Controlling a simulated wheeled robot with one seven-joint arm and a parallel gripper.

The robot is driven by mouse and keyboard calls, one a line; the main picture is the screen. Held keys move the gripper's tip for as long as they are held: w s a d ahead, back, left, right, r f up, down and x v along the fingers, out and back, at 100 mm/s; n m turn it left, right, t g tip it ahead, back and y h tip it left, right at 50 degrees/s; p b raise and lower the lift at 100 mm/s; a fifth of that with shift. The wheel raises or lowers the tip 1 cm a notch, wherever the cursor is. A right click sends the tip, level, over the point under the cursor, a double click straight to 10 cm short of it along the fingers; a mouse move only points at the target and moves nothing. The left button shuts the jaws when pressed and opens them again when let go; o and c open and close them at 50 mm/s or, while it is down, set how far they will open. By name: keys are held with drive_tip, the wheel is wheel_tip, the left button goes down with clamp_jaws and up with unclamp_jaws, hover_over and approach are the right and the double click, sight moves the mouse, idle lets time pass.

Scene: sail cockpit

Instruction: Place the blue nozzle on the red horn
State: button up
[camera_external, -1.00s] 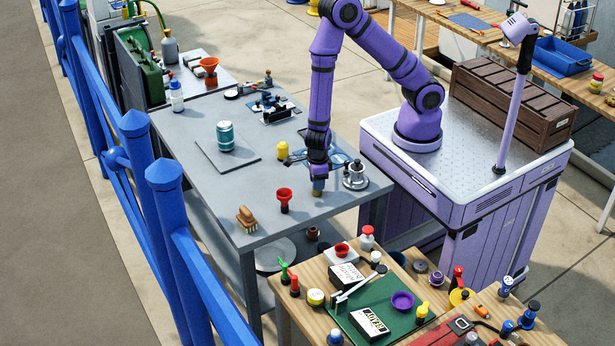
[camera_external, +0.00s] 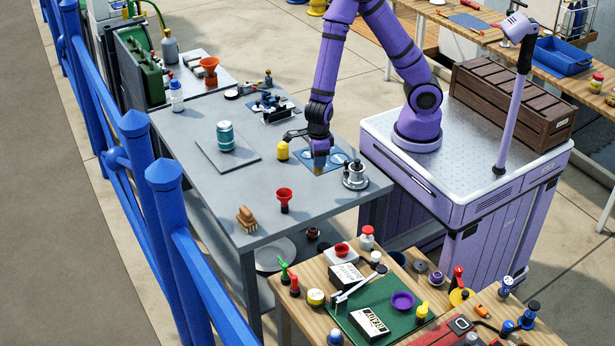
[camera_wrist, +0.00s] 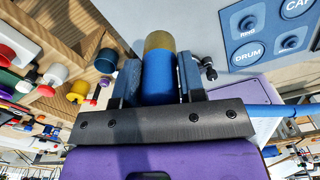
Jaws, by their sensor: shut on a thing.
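My gripper (camera_external: 320,158) is shut on the blue nozzle, which has a brass-coloured end. In the wrist view the blue nozzle (camera_wrist: 160,78) sits between the two fingers, with its brass end pointing away from the palm. In the external view the gripper hangs over the blue-marked sheet on the grey table, and mostly the nozzle's brass end shows below it. The red horn (camera_external: 285,195) stands upright on the table with its wide mouth up. It is nearer the camera and to the left of the gripper, apart from it.
A yellow piece (camera_external: 282,150) stands just left of the gripper. A silver metal fixture (camera_external: 355,175) is to the right. A wooden brush (camera_external: 246,218) and a teal canister (camera_external: 225,135) are farther left. The table around the red horn is mostly clear.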

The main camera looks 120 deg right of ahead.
wheel_tip(320, 180, up, 3)
drive_tip(key=s+a, duration=0.2)
drive_tip(key=a, duration=0.1)
drive_tip(key=m, duration=0.1)
approach(284, 192)
drive_tip(key=shift+a+f, duration=0.15)
drive_tip(key=shift+w+f, duration=0.1)
drive_tip(key=shift+f, duration=1.65)
drive_tip(key=shift+f, duration=0.15)
drive_tip(key=o, duration=1)
